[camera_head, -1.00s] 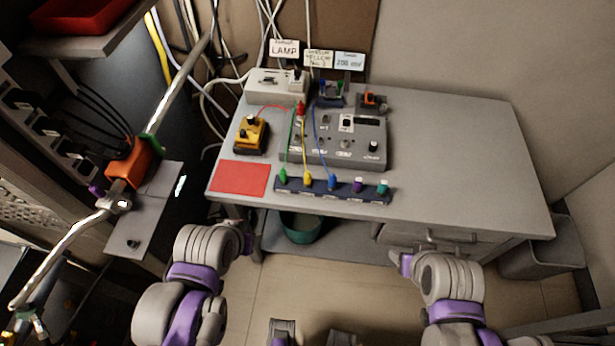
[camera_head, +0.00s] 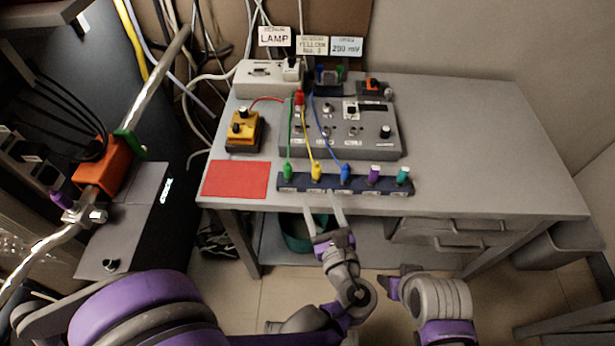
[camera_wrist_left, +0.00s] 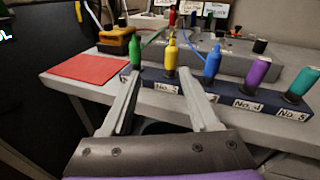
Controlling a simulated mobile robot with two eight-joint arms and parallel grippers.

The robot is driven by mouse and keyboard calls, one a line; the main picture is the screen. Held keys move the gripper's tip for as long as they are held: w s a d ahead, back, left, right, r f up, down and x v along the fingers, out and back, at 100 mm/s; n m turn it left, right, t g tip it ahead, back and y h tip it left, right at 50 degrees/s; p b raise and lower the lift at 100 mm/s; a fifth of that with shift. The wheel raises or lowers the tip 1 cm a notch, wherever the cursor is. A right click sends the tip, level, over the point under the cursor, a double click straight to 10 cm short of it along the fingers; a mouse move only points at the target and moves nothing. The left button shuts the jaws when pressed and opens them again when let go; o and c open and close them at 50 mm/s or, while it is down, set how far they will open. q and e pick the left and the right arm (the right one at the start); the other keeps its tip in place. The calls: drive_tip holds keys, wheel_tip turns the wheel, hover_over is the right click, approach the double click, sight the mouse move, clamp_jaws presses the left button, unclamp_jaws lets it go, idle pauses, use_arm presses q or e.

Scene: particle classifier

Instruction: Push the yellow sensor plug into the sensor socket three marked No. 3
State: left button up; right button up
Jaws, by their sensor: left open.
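The yellow plug (camera_head: 316,172) stands upright on the dark blue socket strip (camera_head: 399,191), second from the left, with a yellow cable. In the left wrist view the yellow plug (camera_wrist_left: 171,55) is beyond the fingers, between the green plug (camera_wrist_left: 136,54) and the blue plug (camera_wrist_left: 212,62). The label under it is hard to read; the purple and teal plugs stand at No. 4 and No. 5. A finger covers the area under the blue plug. My left gripper (camera_head: 323,204) is open and empty, just in front of the strip. My right gripper's fingers are not visible.
A red mat (camera_head: 235,180) lies left of the strip. Behind it are a yellow box (camera_head: 245,130) and a grey control panel (camera_head: 340,138) with cables. Cards stand at the back; one reads yellow No. 3 (camera_head: 312,45). The desk's right side (camera_head: 480,150) is clear.

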sight(318, 171)
use_arm(q)
drive_tip(key=shift+m+t+h, duration=0.3)
drive_tip(key=shift+m+t, duration=0.3)
drive_tip(key=shift+m, duration=0.3)
drive_tip(key=w, duration=0.2)
drive_tip(key=w+d, duration=0.1)
drive_tip(key=w, duration=0.1)
drive_tip(key=shift+w+r, duration=0.15)
drive_tip(key=shift+w, duration=0.05)
drive_tip(key=x, duration=0.5)
drive_tip(key=shift+w+a+r, duration=0.15)
drive_tip(key=shift+w+a, duration=0.15)
drive_tip(key=shift+a, duration=0.05)
clamp_jaws()
